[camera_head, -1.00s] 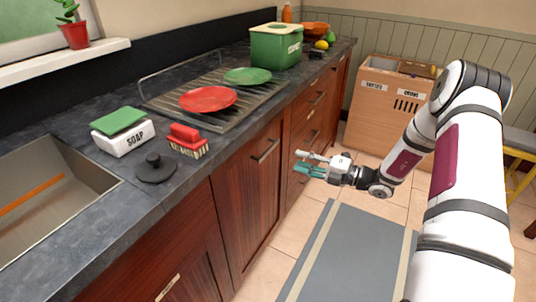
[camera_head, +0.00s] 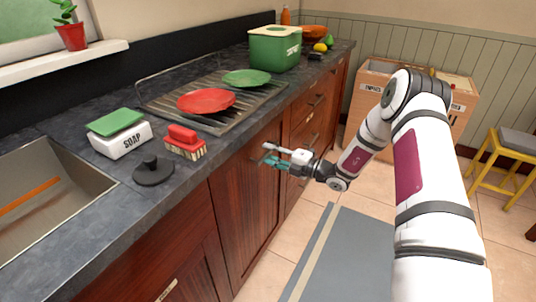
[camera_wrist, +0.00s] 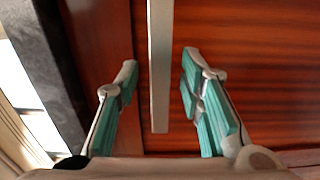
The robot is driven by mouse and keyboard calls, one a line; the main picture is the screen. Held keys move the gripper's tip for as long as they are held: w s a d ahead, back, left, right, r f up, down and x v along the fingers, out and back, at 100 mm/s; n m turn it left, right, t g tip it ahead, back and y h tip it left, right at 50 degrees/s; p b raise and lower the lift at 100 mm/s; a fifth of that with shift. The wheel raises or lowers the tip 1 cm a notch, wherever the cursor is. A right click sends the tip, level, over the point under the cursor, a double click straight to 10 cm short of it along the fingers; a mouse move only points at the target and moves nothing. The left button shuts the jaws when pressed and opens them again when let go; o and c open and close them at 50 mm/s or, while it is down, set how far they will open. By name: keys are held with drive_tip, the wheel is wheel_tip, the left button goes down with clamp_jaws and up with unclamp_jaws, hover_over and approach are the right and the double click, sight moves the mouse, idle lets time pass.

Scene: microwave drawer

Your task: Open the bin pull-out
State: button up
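A dark wooden cabinet front (camera_head: 240,210) stands below the drying rack. No marking tells me whether it is the bin pull-out. My gripper (camera_head: 268,155) is at the upper part of this front and covers most of its handle. In the wrist view my gripper (camera_wrist: 160,65) is open, with a teal-padded finger on each side of the long metal handle (camera_wrist: 160,90). The handle lies between the fingers with a gap on both sides. Reddish wood (camera_wrist: 240,60) fills the view behind it.
The dark countertop (camera_head: 95,215) holds a soap box (camera_head: 120,140), a red brush (camera_head: 184,140) and a drying rack with plates. A wooden sorting box (camera_head: 460,105) and a yellow stool (camera_head: 495,165) stand at the back right.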

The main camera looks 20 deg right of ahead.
drive_tip(key=shift+w+a, duration=0.4)
clamp_jaws()
drive_tip(key=p+v, duration=0.3)
drive_tip(key=v, duration=3.4)
drive_tip(key=shift+r, duration=0.1)
unclamp_jaws()
